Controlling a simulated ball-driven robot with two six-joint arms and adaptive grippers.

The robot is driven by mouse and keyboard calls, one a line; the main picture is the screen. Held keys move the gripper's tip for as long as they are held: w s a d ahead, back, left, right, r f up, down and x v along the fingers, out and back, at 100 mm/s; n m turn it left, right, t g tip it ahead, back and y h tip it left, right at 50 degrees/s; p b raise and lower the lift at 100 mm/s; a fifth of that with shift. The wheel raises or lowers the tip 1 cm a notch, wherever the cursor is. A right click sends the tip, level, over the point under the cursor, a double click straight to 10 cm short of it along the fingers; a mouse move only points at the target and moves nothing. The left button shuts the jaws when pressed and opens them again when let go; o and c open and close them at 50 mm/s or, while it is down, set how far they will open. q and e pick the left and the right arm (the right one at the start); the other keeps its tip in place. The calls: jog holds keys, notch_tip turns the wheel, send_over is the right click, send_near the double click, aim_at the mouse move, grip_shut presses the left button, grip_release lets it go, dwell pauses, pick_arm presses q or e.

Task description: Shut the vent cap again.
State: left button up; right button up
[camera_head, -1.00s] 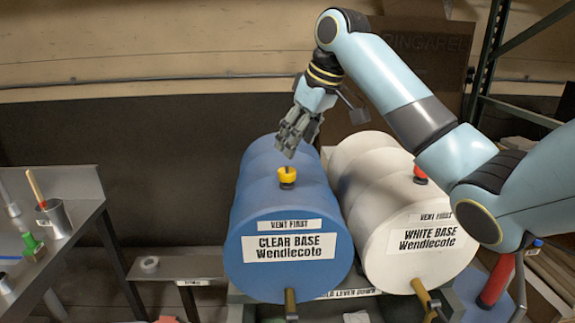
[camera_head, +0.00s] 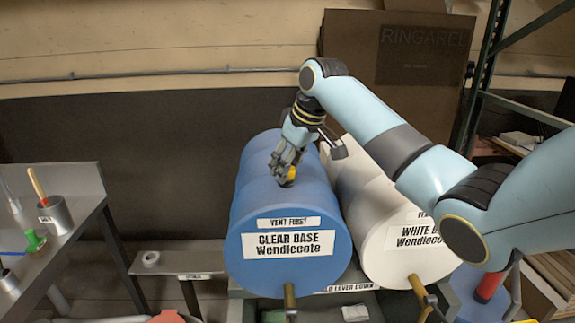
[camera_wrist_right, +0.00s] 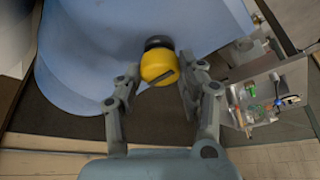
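The yellow vent cap (camera_head: 291,173) sits on its dark neck on top of the blue drum (camera_head: 250,205) labelled CLEAR BASE. My right gripper (camera_head: 283,170) is down at the cap and its fingers hide part of it. In the right wrist view the yellow cap (camera_wrist_right: 159,66), with a dark slot on its face, lies between the two fingers of the right gripper (camera_wrist_right: 160,78). The fingers are apart, with a gap on the left side; the right finger is close to the cap, and contact is unclear. My left gripper is not in view.
The white drum (camera_head: 388,235) labelled WHITE BASE stands just to the right, under my right arm. Brass taps (camera_head: 290,300) stick out at the front. A metal table (camera_head: 75,215) with a cup (camera_head: 55,215) and green flask is at left.

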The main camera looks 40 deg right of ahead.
jog(key=c, duration=0.6)
jog(key=shift+o, duration=0.2)
jog(key=shift+m, duration=0.3)
jog(key=m+h, duration=0.1)
jog(key=m, duration=0.2)
jog(key=shift+a, duration=0.1)
jog(key=m+h, duration=0.1)
jog(key=m, duration=0.2)
jog(key=shift+m+h, duration=0.3)
jog(key=shift+h, duration=0.1)
jog(key=m, duration=0.2)
jog(key=m+g+h, duration=0.1)
jog(key=m, duration=0.2)
jog(key=shift+w+a+h, duration=0.1)
jog(key=shift+a+h, duration=0.05)
jog(key=shift+h, duration=0.15)
jog(key=m+g, duration=0.1)
jog(key=m, duration=0.1)
jog(key=m+g, duration=0.1)
jog(key=m, duration=0.2)
jog(key=shift+h, duration=0.4)
jog(key=shift+m, duration=0.4)
